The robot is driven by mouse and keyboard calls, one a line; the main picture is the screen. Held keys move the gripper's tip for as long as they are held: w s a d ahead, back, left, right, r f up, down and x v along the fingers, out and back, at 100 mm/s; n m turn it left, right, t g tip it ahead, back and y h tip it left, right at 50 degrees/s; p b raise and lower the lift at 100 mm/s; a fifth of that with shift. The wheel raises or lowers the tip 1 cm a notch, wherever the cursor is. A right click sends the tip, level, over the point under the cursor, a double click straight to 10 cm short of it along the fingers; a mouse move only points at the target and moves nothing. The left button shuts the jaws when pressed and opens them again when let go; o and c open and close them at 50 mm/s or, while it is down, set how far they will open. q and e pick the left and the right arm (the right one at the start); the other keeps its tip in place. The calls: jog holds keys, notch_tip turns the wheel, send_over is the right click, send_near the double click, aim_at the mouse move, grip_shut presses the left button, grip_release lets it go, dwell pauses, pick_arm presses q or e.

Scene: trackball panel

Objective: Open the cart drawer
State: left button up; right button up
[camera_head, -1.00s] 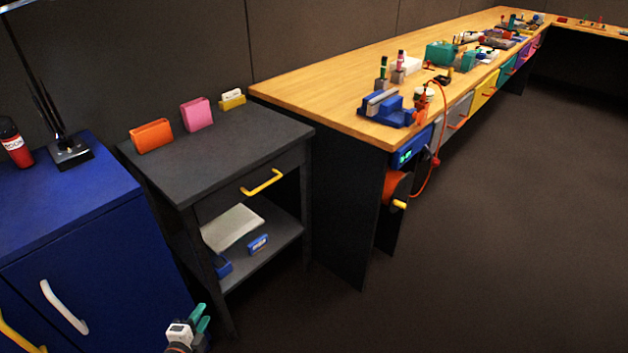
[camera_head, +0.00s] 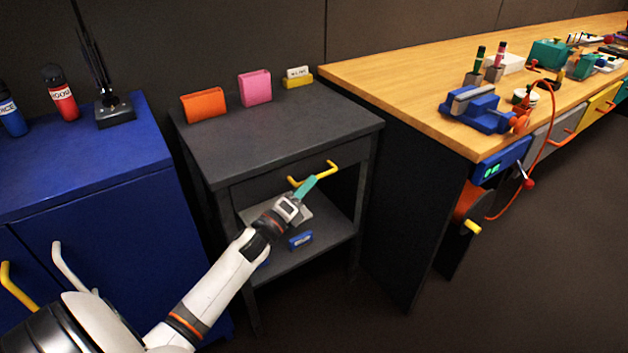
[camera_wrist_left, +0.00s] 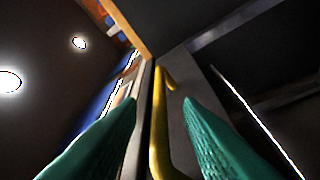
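The dark grey cart (camera_head: 290,135) stands in the middle of the head view. Its drawer (camera_head: 260,187) sits flush under the top and looks closed. The yellow drawer handle (camera_head: 326,172) is on the drawer's front. My left gripper (camera_head: 308,184), with teal fingers, is at the handle. In the left wrist view the fingers (camera_wrist_left: 160,115) are apart, one on each side of the yellow handle (camera_wrist_left: 159,110), with gaps visible between fingers and bar. My right gripper is not in view.
A blue cabinet (camera_head: 120,215) stands left of the cart. A wooden bench (camera_head: 420,85) stands to the right, with a red hose (camera_head: 540,140) at its near end. An orange holder (camera_head: 203,105) and a pink holder (camera_head: 255,87) are on the cart top. Floor in front is clear.

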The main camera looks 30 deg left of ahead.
pick_arm(q)
jog(key=shift+x, duration=1.65)
grip_shut()
